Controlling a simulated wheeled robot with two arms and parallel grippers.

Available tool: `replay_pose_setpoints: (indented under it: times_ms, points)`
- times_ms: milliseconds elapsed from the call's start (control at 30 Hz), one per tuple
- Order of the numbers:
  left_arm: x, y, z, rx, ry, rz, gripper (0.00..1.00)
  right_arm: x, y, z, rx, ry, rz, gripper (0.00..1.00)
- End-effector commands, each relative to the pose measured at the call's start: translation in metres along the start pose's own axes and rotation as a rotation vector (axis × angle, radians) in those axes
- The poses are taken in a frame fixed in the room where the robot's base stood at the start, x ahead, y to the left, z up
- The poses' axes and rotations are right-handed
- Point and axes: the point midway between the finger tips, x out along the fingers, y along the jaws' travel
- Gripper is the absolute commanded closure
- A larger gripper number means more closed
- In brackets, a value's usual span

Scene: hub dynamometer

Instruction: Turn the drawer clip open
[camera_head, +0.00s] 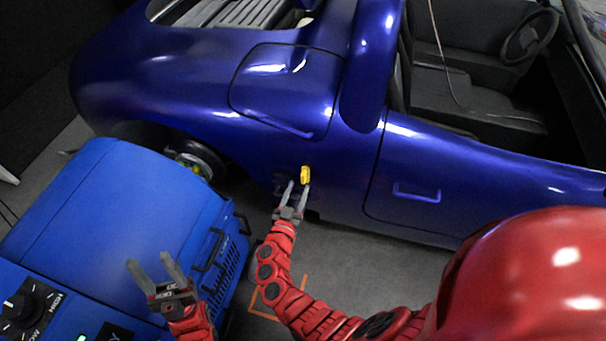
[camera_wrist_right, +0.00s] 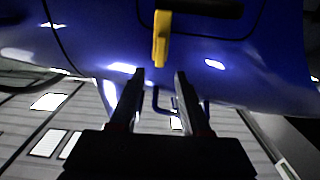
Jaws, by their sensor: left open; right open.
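A small yellow clip (camera_head: 305,174) sits on the blue car's lower side, behind the door; I take it to be the drawer clip. It also shows in the right wrist view (camera_wrist_right: 160,40), hanging roughly upright below a dark part. My right gripper (camera_head: 296,186) is open and empty, just short of the clip, with its fingers pointing at it. In the right wrist view the clip is ahead of the gap between the two fingertips (camera_wrist_right: 159,80), and they look apart from it. My left gripper (camera_head: 150,261) is open and empty, in front of the blue dynamometer unit.
The blue car (camera_head: 340,150) fills the back, with a door handle (camera_head: 416,193) to the right of the clip. The blue dynamometer unit (camera_head: 110,200) stands at left near a wheel hub (camera_head: 195,163). Grey floor (camera_head: 350,257) is open in front of the car.

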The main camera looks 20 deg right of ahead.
Motion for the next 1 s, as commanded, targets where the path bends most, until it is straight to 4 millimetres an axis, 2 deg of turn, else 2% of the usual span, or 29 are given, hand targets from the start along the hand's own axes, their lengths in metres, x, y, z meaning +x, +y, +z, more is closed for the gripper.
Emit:
replay_pose_setpoints:
  times_ms: [100,300,433,700,733,900,1000]
  points:
    - [-0.004,0.000,0.001,0.000,0.000,0.000,0.50,0.027,-0.001,-0.002,0.002,0.006,0.000,0.53]
    - [-0.008,0.000,0.001,0.000,0.000,0.000,0.50,0.056,0.001,0.000,-0.002,0.003,0.002,0.53]
    - [-0.009,0.000,0.002,0.000,0.000,0.000,0.50,0.064,0.000,-0.001,0.002,0.002,0.002,0.53]
    - [-0.009,0.000,0.001,0.000,0.000,0.000,0.50,0.066,0.001,-0.001,0.002,0.002,0.002,0.53]
    - [-0.009,0.000,0.001,0.000,0.000,0.000,0.50,0.066,0.001,-0.001,0.002,0.002,0.002,0.54]
    - [-0.009,0.000,0.001,0.000,0.000,0.000,0.50,0.066,0.001,-0.001,0.001,0.002,0.002,0.85]
    - [-0.009,0.000,0.001,0.000,0.000,0.000,0.50,0.066,0.001,-0.001,0.001,0.002,0.002,1.00]
